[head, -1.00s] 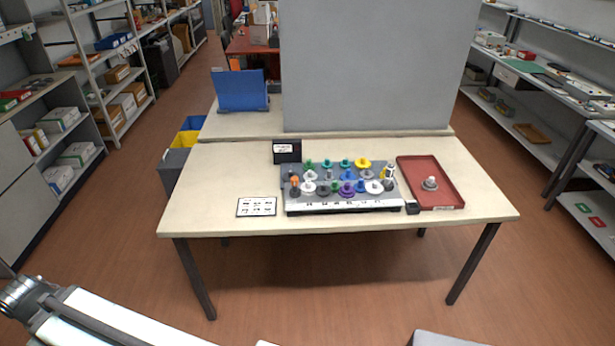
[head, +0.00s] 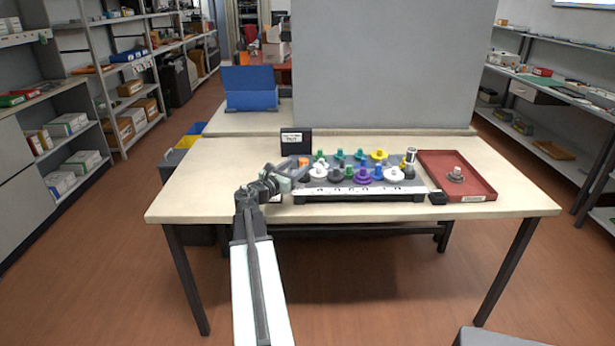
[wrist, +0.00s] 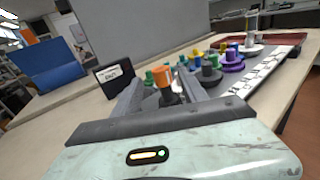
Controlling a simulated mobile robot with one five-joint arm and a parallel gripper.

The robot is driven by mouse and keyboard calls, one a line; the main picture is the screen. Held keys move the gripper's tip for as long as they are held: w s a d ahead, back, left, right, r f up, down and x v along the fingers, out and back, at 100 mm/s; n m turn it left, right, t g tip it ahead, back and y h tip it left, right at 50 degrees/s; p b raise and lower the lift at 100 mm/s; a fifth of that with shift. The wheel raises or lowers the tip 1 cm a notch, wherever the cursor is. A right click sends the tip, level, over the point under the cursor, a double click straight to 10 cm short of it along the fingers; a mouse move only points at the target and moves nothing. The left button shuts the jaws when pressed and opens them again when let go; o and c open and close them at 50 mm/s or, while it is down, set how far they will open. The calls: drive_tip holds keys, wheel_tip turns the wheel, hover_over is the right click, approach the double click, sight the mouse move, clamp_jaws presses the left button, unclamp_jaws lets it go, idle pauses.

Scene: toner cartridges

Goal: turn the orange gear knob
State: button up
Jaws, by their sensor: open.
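The orange gear knob (head: 303,161) stands at the left end of the grey gear board (head: 410,188), partly hidden by my gripper in the head view. In the wrist view the orange knob (wrist: 162,76) shows upright between the two fingers, with a dark part under it. My gripper (head: 294,171) reaches in from the left front of the board, and its fingers (wrist: 160,92) are open, one on each side of the knob. I cannot tell whether either finger touches it.
Several coloured gears and knobs (head: 363,174) crowd the board to the right. A small black sign (head: 296,142) stands behind it. A red tray (head: 480,190) with a grey part lies at right. The table's left part is clear.

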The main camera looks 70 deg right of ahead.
sight(306, 159)
drive_tip(key=shift+s+d+r, duration=0.15)
drive_tip(key=shift+s+d, duration=0.1)
drive_tip(key=x, duration=0.7)
drive_tip(key=shift+d, duration=0.35)
clamp_jaws()
drive_tip(key=shift+a, duration=0.25)
drive_tip(key=shift+d, duration=0.1)
